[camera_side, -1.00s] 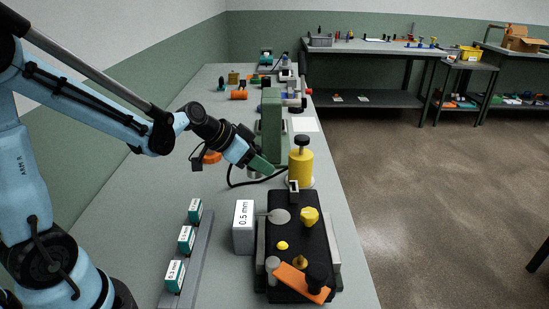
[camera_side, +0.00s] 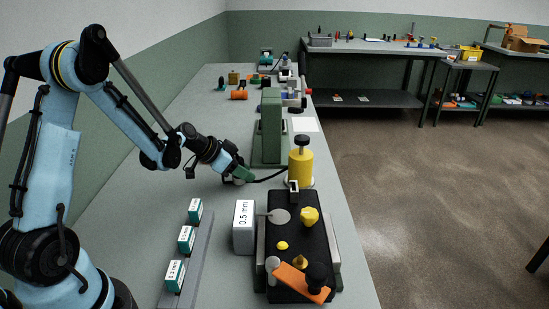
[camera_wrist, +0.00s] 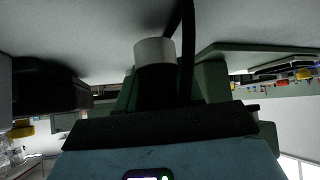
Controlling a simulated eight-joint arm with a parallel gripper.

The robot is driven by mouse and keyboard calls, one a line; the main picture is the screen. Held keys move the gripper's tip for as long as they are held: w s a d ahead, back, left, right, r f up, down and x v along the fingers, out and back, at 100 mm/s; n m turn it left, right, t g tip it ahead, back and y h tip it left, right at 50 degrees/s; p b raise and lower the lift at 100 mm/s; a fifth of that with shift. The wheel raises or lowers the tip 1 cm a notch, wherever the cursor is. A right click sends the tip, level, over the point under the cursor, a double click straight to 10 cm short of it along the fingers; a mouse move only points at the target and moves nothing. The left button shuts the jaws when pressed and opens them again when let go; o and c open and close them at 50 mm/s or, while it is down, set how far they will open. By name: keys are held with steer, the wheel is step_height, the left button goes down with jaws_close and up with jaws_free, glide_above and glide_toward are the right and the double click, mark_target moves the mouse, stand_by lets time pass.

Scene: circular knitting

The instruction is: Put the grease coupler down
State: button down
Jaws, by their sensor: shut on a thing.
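The grease coupler is a short pale metal cylinder with a black hose; in the wrist view the coupler (camera_wrist: 155,51) sits between my green fingers, with the hose rising beside it. My gripper (camera_side: 243,174) is shut on it, low over the bench left of the yellow grease pump (camera_side: 301,167). In the side view the coupler is mostly hidden by the fingers, and the black hose (camera_side: 270,177) runs from there towards the pump. I cannot tell whether the coupler touches the bench.
A green press-like stand (camera_side: 271,130) is behind my gripper. In front are a grey 0.5 mm block (camera_side: 244,228), a rail of teal-labelled blocks (camera_side: 187,265) and a black fixture (camera_side: 292,240). The bench (camera_side: 150,215) is clear to the left.

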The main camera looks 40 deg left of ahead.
steer(key=shift+f, duration=0.8)
steer(key=shift+f, duration=0.15)
steer(key=c, duration=0.7)
jaws_free()
steer(key=shift+c, duration=0.2)
steer(key=shift+s+r, duration=0.1)
steer(key=shift+r, duration=0.15)
steer(key=v, duration=1.2)
steer(key=s+d+r+n+y, duration=0.1)
steer(key=s+d, duration=0.3)
steer(key=d, duration=0.4)
steer(key=s+d+r+n+g+y, duration=0.1)
steer(key=s+d+r+n+y, duration=0.1)
steer(key=s+d, duration=0.3)
steer(key=d+r+n, duration=0.1)
steer(key=d, duration=0.2)
steer(key=shift+d+r+y, duration=0.2)
steer(key=shift+r+y, duration=0.1)
steer(key=shift+r, duration=0.05)
